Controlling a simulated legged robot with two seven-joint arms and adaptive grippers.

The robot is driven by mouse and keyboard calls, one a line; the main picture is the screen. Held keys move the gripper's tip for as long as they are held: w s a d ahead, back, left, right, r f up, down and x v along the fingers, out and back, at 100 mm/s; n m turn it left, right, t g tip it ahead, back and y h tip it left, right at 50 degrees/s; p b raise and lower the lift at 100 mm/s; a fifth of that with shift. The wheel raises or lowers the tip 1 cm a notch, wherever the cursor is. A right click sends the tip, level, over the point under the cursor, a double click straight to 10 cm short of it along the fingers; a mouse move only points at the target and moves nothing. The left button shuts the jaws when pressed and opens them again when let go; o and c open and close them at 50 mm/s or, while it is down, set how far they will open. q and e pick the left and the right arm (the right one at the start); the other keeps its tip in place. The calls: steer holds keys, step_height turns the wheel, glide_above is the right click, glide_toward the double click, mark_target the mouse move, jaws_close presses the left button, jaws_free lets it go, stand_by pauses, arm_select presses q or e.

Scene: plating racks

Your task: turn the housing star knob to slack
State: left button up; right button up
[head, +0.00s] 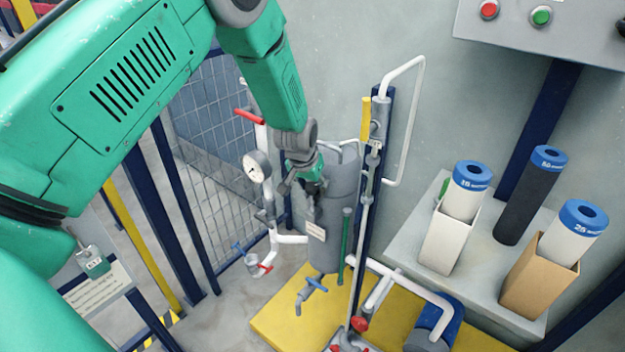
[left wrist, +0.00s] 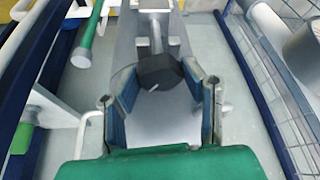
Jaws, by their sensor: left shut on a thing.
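The housing is a grey upright cylinder (head: 328,252) with a small label, standing against the back wall. My left gripper (head: 312,192) reaches down to its upper front from the left. In the left wrist view, a dark faceted star knob (left wrist: 158,72) with a small white mark sits between the fingertips of my left gripper (left wrist: 160,82), on a grey shaft in front of the housing. The blue-padded fingers are shut on the knob from both sides. My right gripper is not in view.
A pressure gauge (head: 257,166) and a red-handled pipe stand close left of the gripper. A shelf (head: 440,270) at right holds several cartridges. A mesh fence (head: 215,170) is behind left.

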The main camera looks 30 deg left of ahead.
arm_select(q)
steer(key=o, duration=1.2)
steer(key=shift+c, duration=0.2)
steer(key=v, duration=1.2)
steer(key=shift+f, duration=0.15)
